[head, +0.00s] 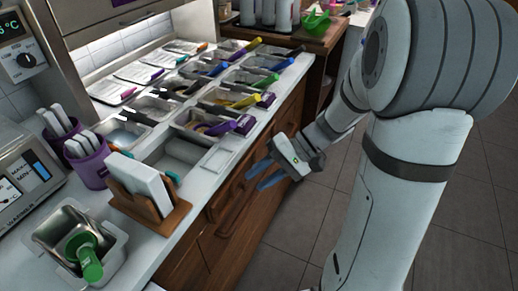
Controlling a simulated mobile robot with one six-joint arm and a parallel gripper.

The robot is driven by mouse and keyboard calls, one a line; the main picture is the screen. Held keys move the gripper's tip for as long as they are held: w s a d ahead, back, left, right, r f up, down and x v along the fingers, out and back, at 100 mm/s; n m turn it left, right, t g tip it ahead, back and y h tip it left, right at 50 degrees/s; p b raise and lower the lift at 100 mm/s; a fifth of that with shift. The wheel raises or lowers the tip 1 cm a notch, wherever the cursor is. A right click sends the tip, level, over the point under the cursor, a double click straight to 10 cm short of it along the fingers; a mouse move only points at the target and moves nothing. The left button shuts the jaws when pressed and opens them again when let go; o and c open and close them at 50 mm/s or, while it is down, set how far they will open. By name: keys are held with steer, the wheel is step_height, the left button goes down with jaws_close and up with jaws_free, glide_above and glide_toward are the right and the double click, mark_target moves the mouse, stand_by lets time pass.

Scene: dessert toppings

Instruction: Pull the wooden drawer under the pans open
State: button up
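The wooden drawer (227,201) is in the brown cabinet front, under the white counter that holds the pans (207,124). Its front looks flush with the cabinet. My gripper (255,181) is at the cabinet front, its two blue fingers pointing left towards the wood. The fingers are apart, with a gap between them, and nothing is clearly seen in the gap. I cannot tell whether the fingertips touch the drawer or sit around a handle. Part of the front is hidden behind the fingers.
A wooden holder (150,207) with white cards, purple cups (88,164) with white utensils and a metal container (66,232) with a green-handled scoop stand on the counter. The grey tiled floor (303,222) beside the cabinet is clear. My arm fills the right side.

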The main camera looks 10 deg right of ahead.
steer(key=w+d+f+m+t+y+b, duration=0.1)
steer(key=w+d+f+t+y+b, duration=0.15)
steer(key=w+f+b, duration=0.35)
steer(key=w+d+f+m+t+y+b, duration=0.1)
steer(key=w+d+f+t+y+b, duration=0.2)
steer(key=f, duration=0.5)
steer(key=m+t+b, duration=0.4)
steer(key=t+b, duration=0.1)
steer(key=t, duration=0.3)
glide_toward(269, 169)
steer(key=f+x, duration=0.1)
steer(key=x, duration=0.2)
steer(key=b+x, duration=0.1)
steer(key=x, duration=0.6)
steer(key=shift+r+b, duration=0.1)
steer(key=shift+b, duration=0.25)
jaws_close()
